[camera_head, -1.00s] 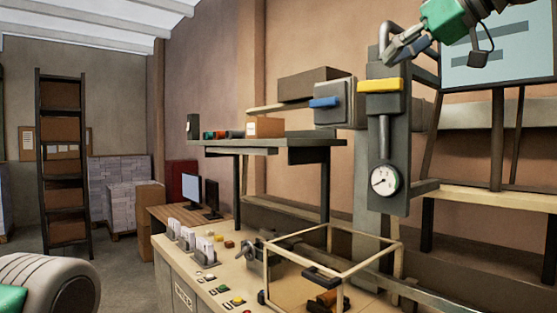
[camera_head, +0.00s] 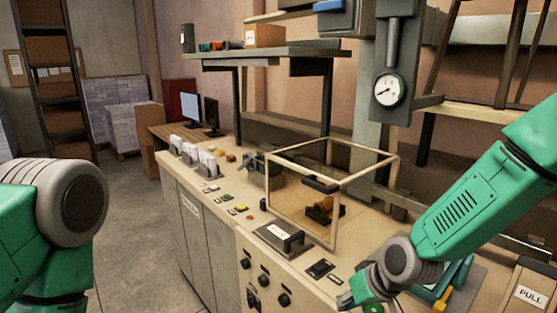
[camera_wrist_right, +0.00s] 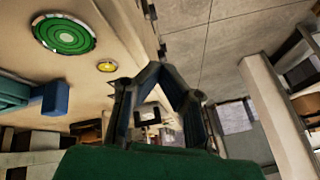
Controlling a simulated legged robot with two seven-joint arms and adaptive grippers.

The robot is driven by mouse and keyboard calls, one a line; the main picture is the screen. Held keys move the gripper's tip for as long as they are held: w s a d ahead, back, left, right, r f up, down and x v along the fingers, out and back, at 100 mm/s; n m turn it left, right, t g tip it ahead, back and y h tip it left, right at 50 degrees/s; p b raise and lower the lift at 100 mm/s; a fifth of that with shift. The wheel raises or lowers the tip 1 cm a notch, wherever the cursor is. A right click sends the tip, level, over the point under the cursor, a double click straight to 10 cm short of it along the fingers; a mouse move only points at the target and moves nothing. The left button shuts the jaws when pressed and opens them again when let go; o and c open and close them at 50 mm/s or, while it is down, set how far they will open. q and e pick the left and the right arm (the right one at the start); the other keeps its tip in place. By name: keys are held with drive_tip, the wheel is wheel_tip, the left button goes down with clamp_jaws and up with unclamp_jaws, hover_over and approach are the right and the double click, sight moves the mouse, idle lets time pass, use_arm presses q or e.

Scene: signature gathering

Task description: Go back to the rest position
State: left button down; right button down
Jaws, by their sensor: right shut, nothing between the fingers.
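My green right arm reaches in from the right in the head view. Its gripper (camera_head: 350,298) is low in the picture, over the front part of the workbench, and is partly blurred into the arm's end. In the right wrist view the two dark fingers (camera_wrist_right: 160,72) meet at their tips, with nothing between them. A round green button (camera_wrist_right: 65,33) and a small yellow button (camera_wrist_right: 107,66) on the bench show beside the fingers, apart from them. Of my left arm only a grey and green link shows at the left edge; its gripper is out of the picture.
A long beige workbench (camera_head: 222,227) carries buttons, card holders and a clear framed box (camera_head: 290,190). A pressure gauge (camera_head: 388,90) hangs behind it. A raised shelf (camera_head: 262,64) stands at the back. Open floor (camera_head: 135,235) lies left of the bench.

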drive_tip(key=s+d+f+m+g+h, duration=0.1)
drive_tip(key=s+d+f, duration=0.2)
drive_tip(key=s+f, duration=0.4)
drive_tip(key=s+d+f+g+h, duration=0.1)
drive_tip(key=s+d+f, duration=0.1)
drive_tip(key=s+f, duration=0.45)
drive_tip(key=s+d+f+g+h, duration=0.1)
drive_tip(key=s+d, duration=0.2)
drive_tip(key=s, duration=0.4)
drive_tip(key=s+d+m+h, duration=0.1)
drive_tip(key=s+d, duration=0.2)
drive_tip(key=s, duration=0.3)
drive_tip(key=s+d+f+g+h, duration=0.1)
drive_tip(key=s+d, duration=0.2)
drive_tip(key=s, duration=0.4)
wheel_tip(320, 180, down, 19)
drive_tip(key=w+b, duration=0.1)
drive_tip(key=b, duration=1.8)
drive_tip(key=shift+w+a+f+y, duration=0.15)
drive_tip(key=shift+y, duration=0.15)
